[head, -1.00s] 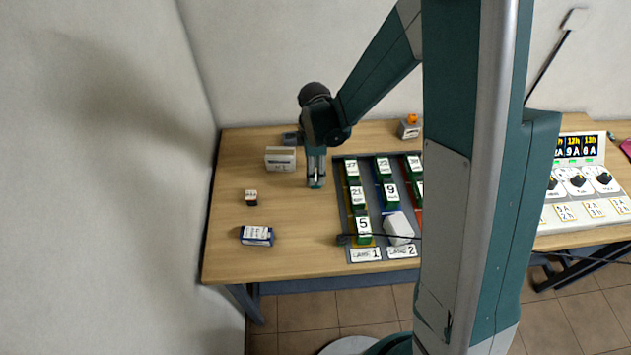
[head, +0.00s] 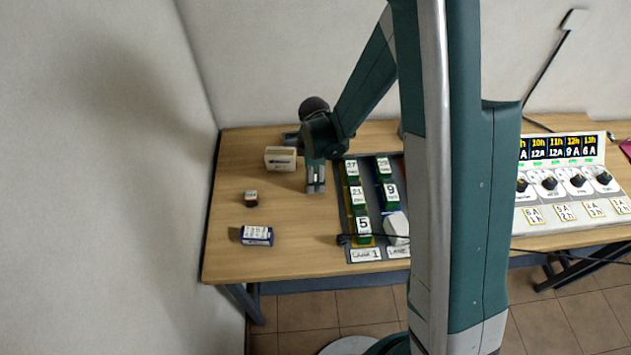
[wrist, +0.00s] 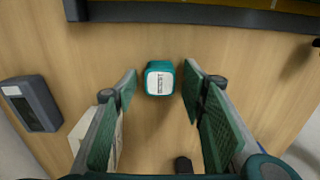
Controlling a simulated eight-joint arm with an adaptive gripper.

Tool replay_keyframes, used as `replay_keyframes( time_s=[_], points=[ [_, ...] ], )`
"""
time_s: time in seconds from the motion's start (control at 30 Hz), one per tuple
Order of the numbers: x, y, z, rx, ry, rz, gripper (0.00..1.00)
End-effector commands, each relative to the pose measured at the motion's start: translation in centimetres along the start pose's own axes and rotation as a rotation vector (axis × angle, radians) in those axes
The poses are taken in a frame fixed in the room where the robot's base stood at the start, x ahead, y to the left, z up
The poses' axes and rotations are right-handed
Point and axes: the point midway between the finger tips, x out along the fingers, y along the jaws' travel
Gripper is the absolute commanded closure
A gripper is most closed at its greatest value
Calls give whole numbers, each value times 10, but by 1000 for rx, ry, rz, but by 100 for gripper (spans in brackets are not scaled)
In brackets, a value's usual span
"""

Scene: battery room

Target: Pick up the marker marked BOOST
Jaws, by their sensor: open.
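A teal block-shaped marker (wrist: 158,84) with a white label on top stands on the wooden table in the wrist view. Its label text is too small to read surely. My gripper (wrist: 160,72) is open above the table, with one finger on each side of the marker and a visible gap on both sides. In the head view my gripper (head: 316,188) points down just left of the numbered tray, and it largely hides the marker there.
The dark tray (head: 345,225) with numbered blocks lies right of my gripper. A cream box (head: 281,157) is close on the left. A small block (head: 251,199) and a blue-white box (head: 257,236) lie further left. A control panel (head: 570,175) stands at the right.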

Motion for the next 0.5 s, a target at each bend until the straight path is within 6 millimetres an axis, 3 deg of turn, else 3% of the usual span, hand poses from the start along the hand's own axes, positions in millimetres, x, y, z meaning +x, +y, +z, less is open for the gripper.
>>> replay_keyframes(
  time_s=[0.27,0.5],
  points=[
    [0,0,0,0,0,0,59],
    [0,0,0,0,0,0,88]
  ],
)
